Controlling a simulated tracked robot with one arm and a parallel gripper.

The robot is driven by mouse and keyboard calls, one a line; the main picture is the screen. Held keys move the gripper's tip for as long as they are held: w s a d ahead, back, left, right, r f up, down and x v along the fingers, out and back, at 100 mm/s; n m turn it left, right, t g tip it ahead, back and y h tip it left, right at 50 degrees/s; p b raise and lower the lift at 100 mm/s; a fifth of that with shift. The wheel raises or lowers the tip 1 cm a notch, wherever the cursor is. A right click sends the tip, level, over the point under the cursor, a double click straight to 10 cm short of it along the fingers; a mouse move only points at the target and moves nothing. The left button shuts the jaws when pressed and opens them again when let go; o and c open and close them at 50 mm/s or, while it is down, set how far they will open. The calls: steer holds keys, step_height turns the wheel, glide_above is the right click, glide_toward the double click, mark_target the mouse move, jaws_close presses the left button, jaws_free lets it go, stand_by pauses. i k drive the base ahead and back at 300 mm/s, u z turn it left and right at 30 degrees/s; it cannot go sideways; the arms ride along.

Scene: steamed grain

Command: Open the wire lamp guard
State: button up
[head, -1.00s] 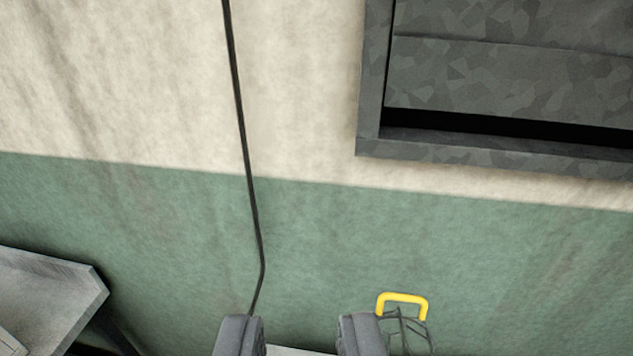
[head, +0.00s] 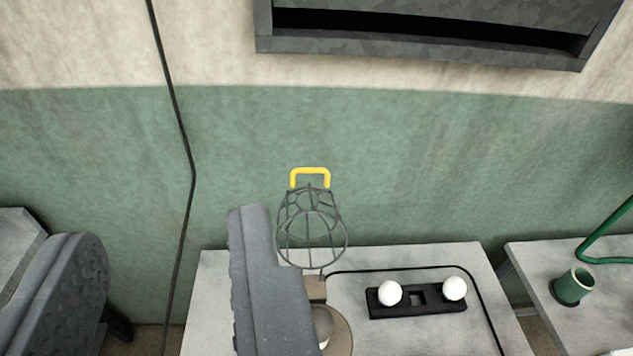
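The wire lamp guard (head: 312,228) is a dark wire cage with a yellow handle (head: 310,171) on top. It stands near the middle of the view, above a tan lamp base (head: 336,326) on a grey table. The right finger is just left of the cage and covers part of the lamp base. I cannot tell whether it touches the lamp.
The grey table (head: 215,290) also carries a black block (head: 418,301) with two white balls, and a black cable. A green cup (head: 575,285) and a green tube (head: 605,250) are at the right table. A dark frame (head: 420,35) is on the wall above.

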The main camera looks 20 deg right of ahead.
mark_target(303, 169)
steer(key=u, duration=2.35)
steer(key=k, duration=2.1)
steer(key=z, duration=1.1)
steer(key=i, duration=1)
